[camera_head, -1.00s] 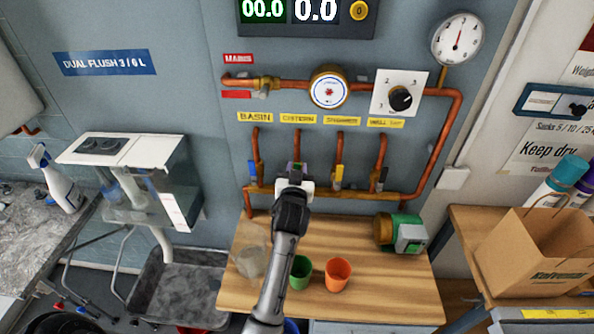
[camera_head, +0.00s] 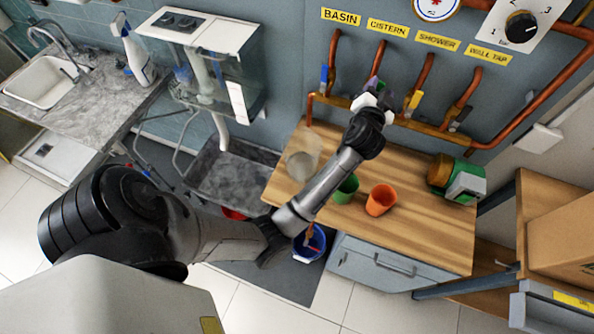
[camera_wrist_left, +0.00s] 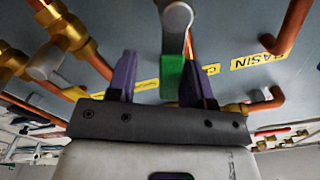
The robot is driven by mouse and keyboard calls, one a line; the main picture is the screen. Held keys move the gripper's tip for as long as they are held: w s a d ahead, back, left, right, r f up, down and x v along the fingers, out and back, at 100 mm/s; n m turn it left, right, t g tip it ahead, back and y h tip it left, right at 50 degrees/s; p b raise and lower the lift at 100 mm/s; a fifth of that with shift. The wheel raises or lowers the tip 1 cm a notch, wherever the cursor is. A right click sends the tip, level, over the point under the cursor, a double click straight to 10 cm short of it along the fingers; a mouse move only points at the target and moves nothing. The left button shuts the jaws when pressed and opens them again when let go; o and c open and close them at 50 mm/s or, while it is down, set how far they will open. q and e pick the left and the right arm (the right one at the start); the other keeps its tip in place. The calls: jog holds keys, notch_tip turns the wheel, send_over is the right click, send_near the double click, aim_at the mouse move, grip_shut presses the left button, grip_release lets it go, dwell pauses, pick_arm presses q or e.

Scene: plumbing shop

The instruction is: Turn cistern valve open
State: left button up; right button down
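The yellow CISTERN label (camera_head: 388,28) sits on the wall above its copper pipe. My left gripper (camera_head: 373,88) is at the cistern valve below it and mostly hides that valve in the head view. In the left wrist view the valve's green handle (camera_wrist_left: 172,78) stands between the two purple fingers of my left gripper (camera_wrist_left: 158,66). The fingers are spread apart. The handle is close to the right finger, with a clear gap to the left one; I cannot tell whether it touches. My right gripper is not in view.
The blue basin handle (camera_head: 324,77) is left of my gripper; the yellow shower handle (camera_head: 413,103) and dark wall tap handle (camera_head: 460,117) are right. Below, a wooden bench (camera_head: 420,215) holds a green cup (camera_head: 346,188), an orange cup (camera_head: 381,199) and a green-and-grey device (camera_head: 466,184).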

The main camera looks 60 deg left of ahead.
pick_arm(q)
notch_tip(320, 180, down, 4)
jog(key=w+d+f+m+p, duration=0.1)
jog(key=w+d+m+p, duration=0.1)
jog(key=m+p, duration=0.75)
jog(key=s+d+m+b, duration=0.3)
jog(key=s+d+b, duration=0.1)
jog(key=s+d, duration=0.55)
jog(key=s+d+r+n+g+h+p, duration=0.1)
jog(key=s+r+n+g+h+p, duration=0.2)
jog(key=s+p, duration=0.5)
jog(key=s+d+r+n+g+h+p, duration=0.2)
jog(key=s+r+n+g+h+p, duration=0.1)
jog(key=s+p, duration=0.6)
jog(key=shift+s+d+r+n+g+h+p, duration=0.25)
jog(key=shift+s+n+g+h, duration=0.6)
jog(key=shift+s, duration=1.5)
jog(key=shift+a+h, duration=0.1)
jog(key=shift+h, duration=0.15)
